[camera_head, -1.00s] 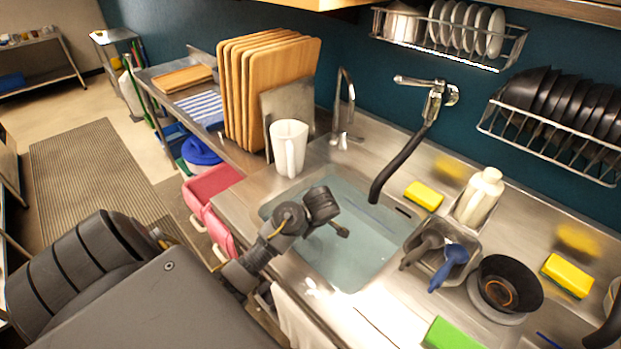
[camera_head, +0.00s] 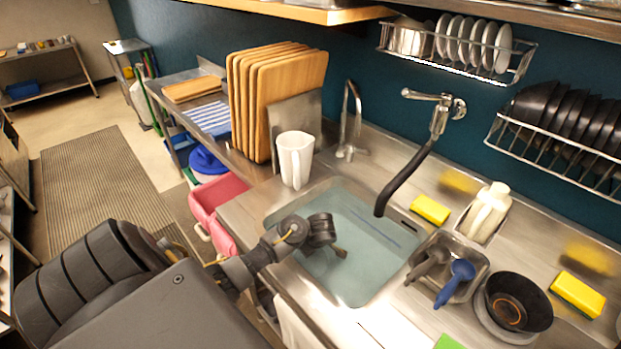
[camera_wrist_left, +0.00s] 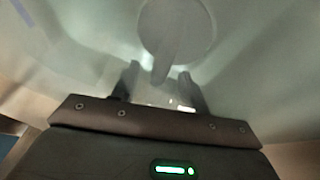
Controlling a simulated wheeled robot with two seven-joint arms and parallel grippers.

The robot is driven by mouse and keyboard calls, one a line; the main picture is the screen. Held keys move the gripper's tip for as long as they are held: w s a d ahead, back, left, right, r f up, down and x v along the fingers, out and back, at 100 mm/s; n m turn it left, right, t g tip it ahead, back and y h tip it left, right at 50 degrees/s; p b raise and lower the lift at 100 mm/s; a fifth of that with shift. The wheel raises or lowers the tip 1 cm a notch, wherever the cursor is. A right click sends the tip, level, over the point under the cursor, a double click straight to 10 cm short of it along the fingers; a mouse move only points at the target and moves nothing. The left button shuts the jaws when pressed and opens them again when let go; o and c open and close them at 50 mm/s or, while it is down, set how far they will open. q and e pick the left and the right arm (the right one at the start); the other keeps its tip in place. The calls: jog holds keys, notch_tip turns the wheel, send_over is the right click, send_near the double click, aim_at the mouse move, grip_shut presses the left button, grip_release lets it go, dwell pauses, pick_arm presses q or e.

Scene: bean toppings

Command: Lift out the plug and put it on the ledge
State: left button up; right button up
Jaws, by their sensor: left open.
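The plug (camera_wrist_left: 178,28) shows in the left wrist view as a pale round disc with a narrow upright tab (camera_wrist_left: 163,62) reaching toward my fingers. It lies at the bottom of the water-filled sink (camera_head: 357,283). My left gripper (camera_head: 341,252) is over the sink basin in the head view, pointing down. In the left wrist view the fingers of my left gripper (camera_wrist_left: 160,82) are apart, one on each side of the tab's near end. I cannot tell whether they touch it. The plug is hidden behind my left gripper in the head view. My right gripper is not in view.
A black hose spout (camera_head: 400,180) hangs over the sink's back right corner. A white pitcher (camera_head: 295,160) stands left of the sink. A yellow sponge (camera_head: 430,209) and a metal tub with brushes (camera_head: 473,288) sit to the right. The steel counter (camera_head: 372,158) behind the sink has bare stretches.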

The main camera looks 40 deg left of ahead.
pick_arm(q)
jog(key=x, duration=0.3)
jog(key=shift+s+r, duration=0.1)
jog(key=shift+c, duration=0.6)
grip_shut()
jog(key=shift+r, duration=0.1)
jog(key=shift+r, duration=0.25)
notch_tip(320, 180, up, 25)
jog(key=p, duration=0.8)
jog(key=shift+r, duration=0.2)
